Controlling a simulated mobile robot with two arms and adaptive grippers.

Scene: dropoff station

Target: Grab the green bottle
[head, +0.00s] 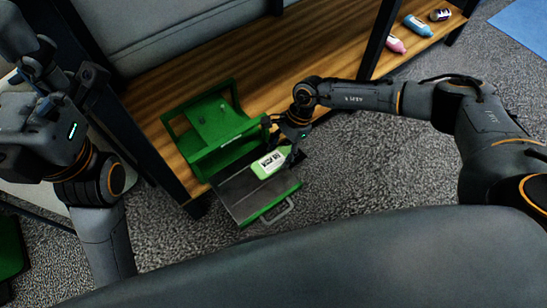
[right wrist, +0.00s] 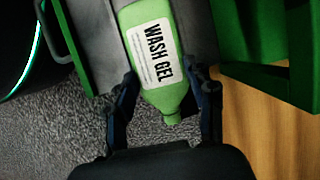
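The green bottle (head: 269,164), with a white label, lies on the pulled-out grey drawer (head: 240,190) of a green box (head: 203,125). In the right wrist view the bottle (right wrist: 166,98) shows the words "WASH GEL", with its narrow end toward my gripper. My right gripper (head: 284,151) is at the bottle's narrow end. In the right wrist view its open fingers (right wrist: 166,100) stand on either side of the bottle's shoulder, with small gaps showing. My left gripper (head: 40,75) is at the far left, away from the bottle; its finger opening is unclear.
The green box stands on a wooden shelf (head: 285,60). The drawer's handle (head: 278,211) sticks out over grey carpet (head: 350,190). A pink bottle (head: 395,44), a blue bottle (head: 417,26) and a dark container (head: 440,14) lie at the shelf's far right, beyond a dark post.

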